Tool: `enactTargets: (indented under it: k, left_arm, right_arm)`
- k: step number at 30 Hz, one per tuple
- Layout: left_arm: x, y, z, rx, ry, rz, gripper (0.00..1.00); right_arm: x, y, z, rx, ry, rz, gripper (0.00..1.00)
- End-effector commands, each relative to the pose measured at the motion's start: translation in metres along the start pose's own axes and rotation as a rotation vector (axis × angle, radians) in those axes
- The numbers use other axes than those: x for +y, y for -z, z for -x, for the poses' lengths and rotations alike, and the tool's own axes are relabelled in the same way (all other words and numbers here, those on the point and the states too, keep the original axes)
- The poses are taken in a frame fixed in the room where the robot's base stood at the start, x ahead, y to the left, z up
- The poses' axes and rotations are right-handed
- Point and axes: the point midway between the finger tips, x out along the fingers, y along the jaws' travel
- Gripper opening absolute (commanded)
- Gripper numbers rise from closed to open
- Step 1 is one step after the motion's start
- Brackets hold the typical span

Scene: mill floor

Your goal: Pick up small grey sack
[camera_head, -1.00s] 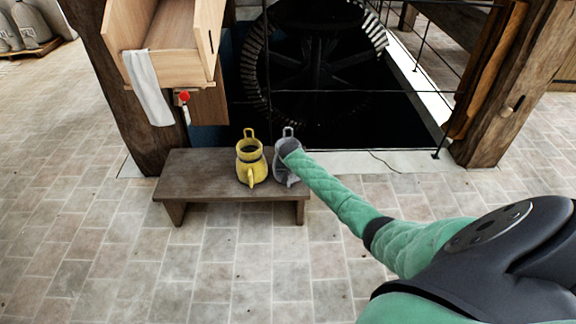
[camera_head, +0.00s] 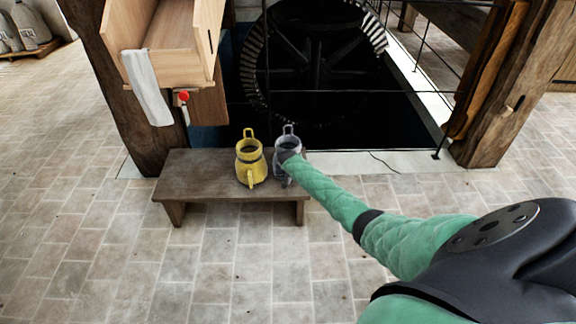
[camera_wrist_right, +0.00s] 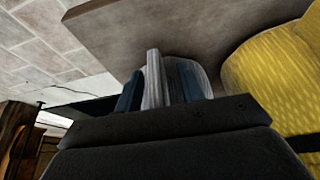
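The small grey sack (camera_head: 281,172) stands on the low dark wooden bench (camera_head: 205,182), at its right end, with a loop upright at its top. In the head view my right gripper (camera_head: 287,157) is at the sack's upper front, and my arm hides part of its right side. In the right wrist view the two blue fingers (camera_wrist_right: 157,90) stand at either side of a pale grey upright strip of the sack (camera_wrist_right: 153,75). Whether they press on it cannot be told. My left gripper is in neither view.
A yellow sack (camera_head: 250,166) stands close to the left of the grey one. Behind the bench is a dark pit with a large gear wheel (camera_head: 318,50) and thin rails. A wooden chute with a white cloth (camera_head: 147,88) hangs at upper left. The paved floor in front is clear.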

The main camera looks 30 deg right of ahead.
Motion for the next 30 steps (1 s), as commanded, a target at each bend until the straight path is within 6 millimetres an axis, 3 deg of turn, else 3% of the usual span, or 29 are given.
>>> enactTargets:
  k: [1,5,6,20,26,29,30]
  left_arm:
    - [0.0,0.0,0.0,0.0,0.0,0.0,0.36]
    - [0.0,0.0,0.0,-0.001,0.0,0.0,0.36]
    - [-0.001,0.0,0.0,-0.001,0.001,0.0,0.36]
    - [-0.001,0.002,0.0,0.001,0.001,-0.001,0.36]
    - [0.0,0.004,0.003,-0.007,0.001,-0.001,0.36]
    - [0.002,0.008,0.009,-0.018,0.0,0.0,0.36]
    - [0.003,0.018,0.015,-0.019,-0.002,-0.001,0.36]
  right_arm:
    - [0.0,0.0,0.0,0.0,0.0,0.0,0.28]
    - [0.0,0.0,0.0,0.0,0.0,0.0,0.02]
    - [0.0,0.0,0.0,0.0,0.0,0.0,0.0]
    - [0.0,0.003,0.007,0.001,0.001,0.0,0.0]
    - [0.0,0.016,0.037,0.003,0.002,0.0,0.0]
    - [0.013,0.009,0.05,0.0,-0.001,0.001,0.0]
    - [0.017,0.006,0.056,0.001,-0.001,0.001,0.0]
